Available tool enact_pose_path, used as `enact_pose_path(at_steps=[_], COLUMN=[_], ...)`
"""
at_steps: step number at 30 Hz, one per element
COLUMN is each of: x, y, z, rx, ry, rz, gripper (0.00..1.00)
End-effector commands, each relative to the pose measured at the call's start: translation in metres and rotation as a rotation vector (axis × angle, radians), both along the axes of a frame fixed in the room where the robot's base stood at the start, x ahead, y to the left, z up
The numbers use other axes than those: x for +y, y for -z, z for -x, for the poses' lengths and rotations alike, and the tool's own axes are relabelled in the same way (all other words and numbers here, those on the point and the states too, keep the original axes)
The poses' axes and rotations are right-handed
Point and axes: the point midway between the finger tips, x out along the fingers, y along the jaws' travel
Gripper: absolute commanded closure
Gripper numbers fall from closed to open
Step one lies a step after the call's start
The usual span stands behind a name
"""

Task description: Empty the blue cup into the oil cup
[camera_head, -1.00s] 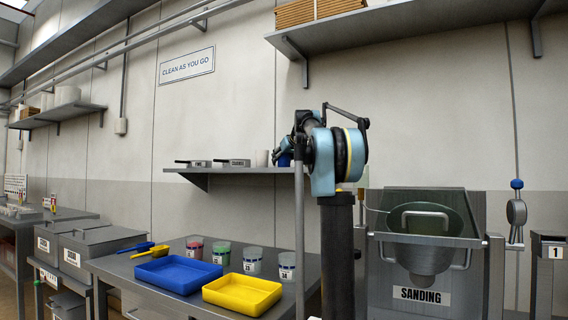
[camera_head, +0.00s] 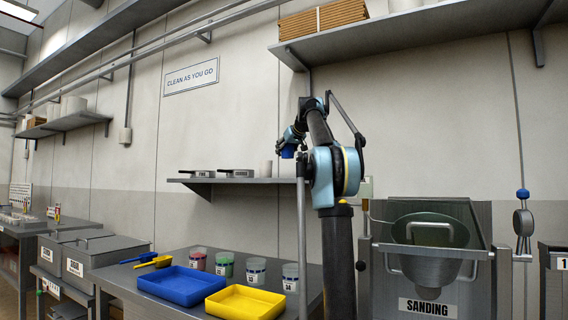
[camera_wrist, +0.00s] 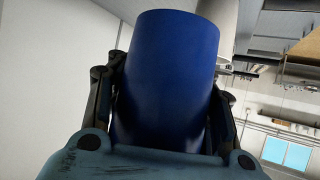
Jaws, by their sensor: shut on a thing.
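My gripper (camera_head: 290,143) is shut on the blue cup (camera_head: 288,153) above the wall shelf, left of my arm column. In the wrist view the blue cup (camera_wrist: 165,80) stands large between my two fingers; its inside is hidden. A pale cup (camera_head: 266,168) stands on the shelf, below and left of the blue cup. A pale cylinder (camera_wrist: 222,14) shows behind the blue cup in the wrist view. No oil cup label is readable, so I cannot tell which cup it is.
Small labelled pans sit on the wall shelf (camera_head: 225,181). Below, the table holds a blue tray (camera_head: 178,282), a yellow tray (camera_head: 245,303), scoops and several labelled cups (camera_head: 256,270). The sanding station (camera_head: 428,255) stands right. An upper shelf (camera_head: 400,28) with boxes hangs overhead.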

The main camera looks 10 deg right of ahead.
Motion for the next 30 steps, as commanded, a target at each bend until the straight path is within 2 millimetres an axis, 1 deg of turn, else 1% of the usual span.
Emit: enact_pose_path(at_steps=[3, 6, 16, 19, 23, 26, 30], x=[0.0, 0.0, 0.0, 0.001, 0.003, 0.006, 0.01], y=[-0.007, -0.01, -0.01, -0.01, -0.006, -0.001, 0.012], z=[0.0, 0.0, 0.001, 0.004, 0.019, 0.038, 0.069], rx=[0.0, 0.0, 0.0, 0.0, 0.0, 0.0, -0.001], ry=[0.0, 0.0, 0.0, 0.0, 0.0, 0.0, 0.0], rz=[0.0, 0.0, 0.0, 0.0, 0.0, 0.0, 0.0], gripper=[0.84, 0.84, 0.85, 0.85, 0.85, 0.85, 0.85])
